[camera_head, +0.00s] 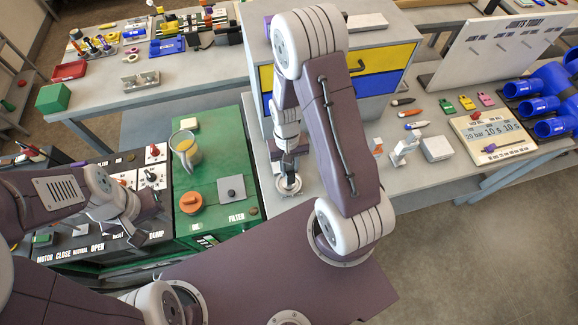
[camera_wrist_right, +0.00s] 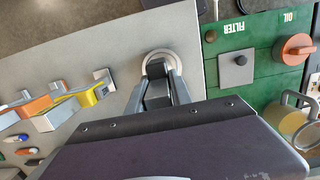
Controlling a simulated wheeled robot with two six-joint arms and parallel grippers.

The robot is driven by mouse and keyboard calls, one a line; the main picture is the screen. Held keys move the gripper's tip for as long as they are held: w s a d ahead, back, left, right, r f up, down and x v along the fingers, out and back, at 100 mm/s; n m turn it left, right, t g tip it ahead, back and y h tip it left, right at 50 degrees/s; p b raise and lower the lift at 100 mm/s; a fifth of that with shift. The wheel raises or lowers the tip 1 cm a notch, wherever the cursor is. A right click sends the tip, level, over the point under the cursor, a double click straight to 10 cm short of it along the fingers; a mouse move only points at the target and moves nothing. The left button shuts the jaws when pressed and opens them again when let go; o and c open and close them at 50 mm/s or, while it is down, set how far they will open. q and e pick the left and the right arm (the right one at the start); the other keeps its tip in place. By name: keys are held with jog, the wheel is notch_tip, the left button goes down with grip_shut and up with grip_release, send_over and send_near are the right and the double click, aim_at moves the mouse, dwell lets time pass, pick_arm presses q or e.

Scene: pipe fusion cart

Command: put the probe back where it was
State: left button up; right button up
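The probe (camera_wrist_right: 158,93) is a dark grey piece between the two fingers of my right gripper (camera_wrist_right: 161,88) in the right wrist view. The fingers touch its sides. Its tip lies at a round pale ring-shaped holder (camera_wrist_right: 155,56) on the grey bench top; I cannot tell whether it is inside or just above. In the head view the right gripper (camera_head: 288,166) points down over the same holder (camera_head: 289,185). My left gripper (camera_head: 128,212) is over the lever panel (camera_head: 140,180), by a dark lever; its fingers are too unclear to read.
A green cabinet (camera_head: 215,165) with an orange cap and a glass jug stands left of the holder. A drawer unit (camera_head: 385,60) stands behind my right arm.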

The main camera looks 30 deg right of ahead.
jog(key=o, duration=0.4)
jog(key=shift+c, duration=0.2)
jog(key=shift+s, duration=0.1)
jog(key=shift+r, duration=0.25)
jog(key=r, duration=0.3)
jog(key=w+r, duration=0.1)
jog(key=r, duration=0.7)
jog(key=shift+w+d+b, duration=0.1)
jog(key=shift+w+b, duration=0.1)
jog(key=shift+b, duration=0.15)
jog(key=shift+r, duration=0.4)
